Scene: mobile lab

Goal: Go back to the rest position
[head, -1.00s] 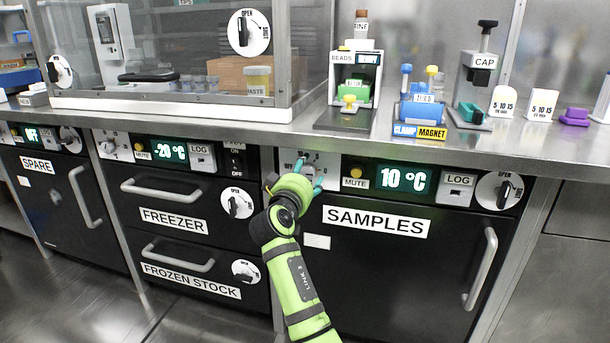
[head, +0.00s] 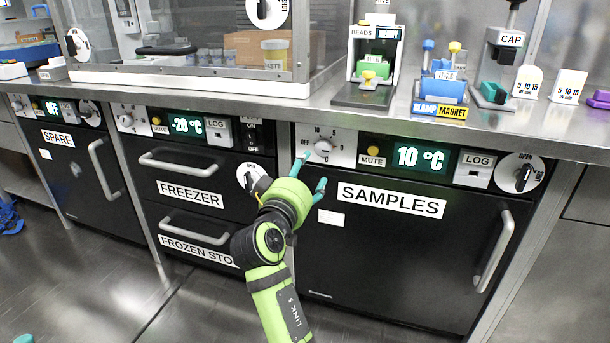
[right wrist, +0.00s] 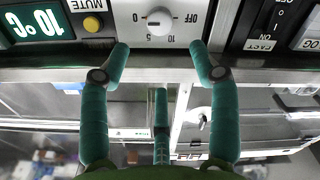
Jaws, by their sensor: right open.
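My right gripper (head: 312,173) is open and empty in front of the upper left corner of the samples unit (head: 420,260). Its teal fingers (right wrist: 162,55) spread apart in the right wrist view, with the white temperature knob (right wrist: 160,21) beyond and between them. In the head view the knob (head: 323,147) sits on its dial plate just above the fingertips, apart from them. The samples display (head: 421,158) reads 10 °C. My left gripper is not clearly in view; only a small teal bit shows at the bottom left edge.
The freezer drawers (head: 186,166) stand left of my right arm, with protruding handles. The steel bench edge (head: 300,105) runs above. A bead dispenser (head: 376,50), a clamp magnet stand (head: 440,85) and a cap device (head: 495,65) stand on it. Open floor (head: 90,290) lies at left.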

